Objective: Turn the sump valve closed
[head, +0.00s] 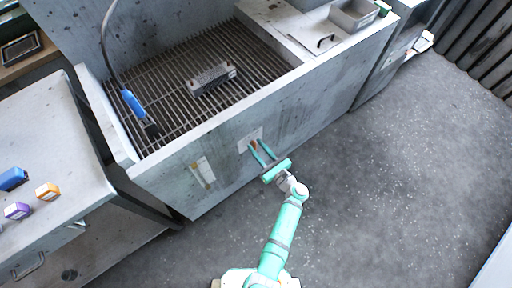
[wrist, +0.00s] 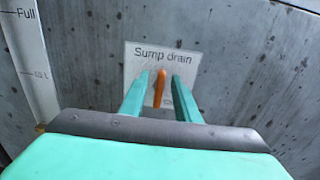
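The sump valve shows as an orange handle (wrist: 159,88) in front of a white plate marked "Sump drain" (wrist: 140,58) in the wrist view. The handle stands close to upright, leaning slightly. In the head view the plate (head: 243,145) is on the front wall of the grated basin, with a small orange-brown bit of the handle (head: 254,144) showing. My gripper (wrist: 158,98) is open, with one teal finger on each side of the handle and a gap on both sides. My gripper also shows in the head view (head: 260,151), reaching to the wall. The valve's base is mostly hidden.
A level gauge strip (wrist: 30,60) marked "Full" is left of the plate. On the basin's grate (head: 200,55) lie a grey block (head: 211,79) and a blue-handled brush (head: 133,104) on a hose. A bench (head: 50,150) with small boxes stands left. The floor right of my arm is clear.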

